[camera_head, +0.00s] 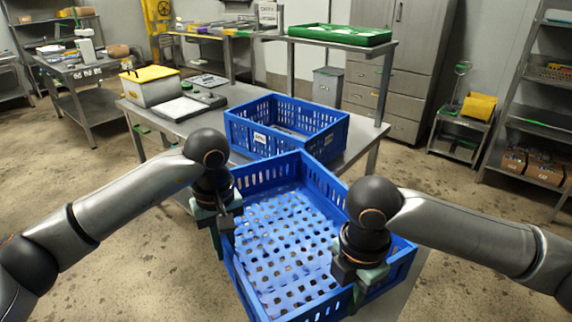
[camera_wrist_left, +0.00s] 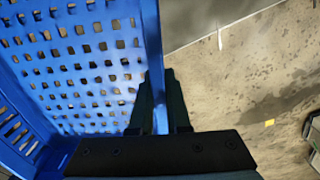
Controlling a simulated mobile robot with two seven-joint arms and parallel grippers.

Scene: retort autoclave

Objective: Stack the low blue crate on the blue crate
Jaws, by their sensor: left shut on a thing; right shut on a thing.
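The low blue crate (camera_head: 285,240), perforated and open-topped, is in front of me, held by two opposite walls. My left gripper (camera_head: 224,218) is shut on its left wall. In the left wrist view, my left gripper's fingers (camera_wrist_left: 164,112) straddle the wall of the low blue crate (camera_wrist_left: 75,60). My right gripper (camera_head: 352,284) is shut on its right wall. The low crate looks empty. The other blue crate (camera_head: 247,138) stands upright on the steel table behind it, with a white label on its side. The low crate's far corner overlaps its front in the picture; I cannot tell whether they touch.
The steel table (camera_head: 205,122) also carries a white box with a yellow lid (camera_head: 150,84) and a dark flat device (camera_head: 188,106) at left. A raised shelf holding a green tray (camera_head: 340,34) is behind the blue crate. Bare floor (camera_head: 80,160) lies at left.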

